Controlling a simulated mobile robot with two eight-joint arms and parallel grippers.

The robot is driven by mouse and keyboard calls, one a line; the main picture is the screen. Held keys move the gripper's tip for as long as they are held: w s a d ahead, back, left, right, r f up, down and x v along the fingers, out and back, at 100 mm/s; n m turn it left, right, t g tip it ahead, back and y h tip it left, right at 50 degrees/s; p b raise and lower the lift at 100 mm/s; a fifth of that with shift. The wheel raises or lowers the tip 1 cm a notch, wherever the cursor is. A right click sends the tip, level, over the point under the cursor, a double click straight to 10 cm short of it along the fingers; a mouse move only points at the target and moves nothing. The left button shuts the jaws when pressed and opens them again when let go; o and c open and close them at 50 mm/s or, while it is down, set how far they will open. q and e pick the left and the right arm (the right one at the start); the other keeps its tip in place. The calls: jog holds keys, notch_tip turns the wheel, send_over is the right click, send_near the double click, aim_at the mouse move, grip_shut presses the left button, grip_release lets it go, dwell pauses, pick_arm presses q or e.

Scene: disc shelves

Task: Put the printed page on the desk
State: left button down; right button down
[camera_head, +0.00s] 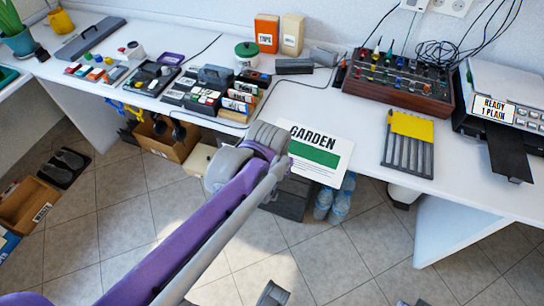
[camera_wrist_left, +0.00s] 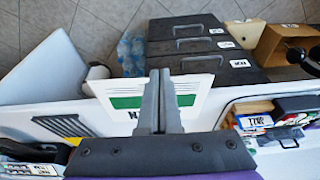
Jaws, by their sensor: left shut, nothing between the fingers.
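The printed page (camera_head: 318,152) is white with the word GARDEN and a green band. It lies at the front of the white desk (camera_head: 350,112), its near part reaching out past the front edge. It also shows in the left wrist view (camera_wrist_left: 123,103), partly hidden behind the fingers. My left gripper (camera_wrist_left: 160,73) is shut and empty, its fingers in front of the page; I cannot tell whether they touch it. In the head view my left arm ends beside the page's left side, hiding its fingertips.
A card organiser (camera_head: 215,90) stands to the left. Dark drawers (camera_wrist_left: 190,50) and bottles (camera_head: 332,203) are below the desk. Desk space behind the page is clear.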

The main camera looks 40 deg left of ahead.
aim_at(306, 149)
pick_arm(q)
jog(key=w+a+f+b, duration=0.2)
jog(key=w+f, duration=0.4)
jog(key=f, duration=0.3)
jog(key=shift+w+f+b, duration=0.15)
jog(key=shift+w+b, duration=0.15)
jog(key=shift+b, duration=0.5)
jog(key=w, duration=0.2)
jog(key=w+a, duration=0.1)
jog(key=w, duration=0.3)
jog(key=shift+w+a, duration=0.2)
jog(key=shift+a, duration=0.1)
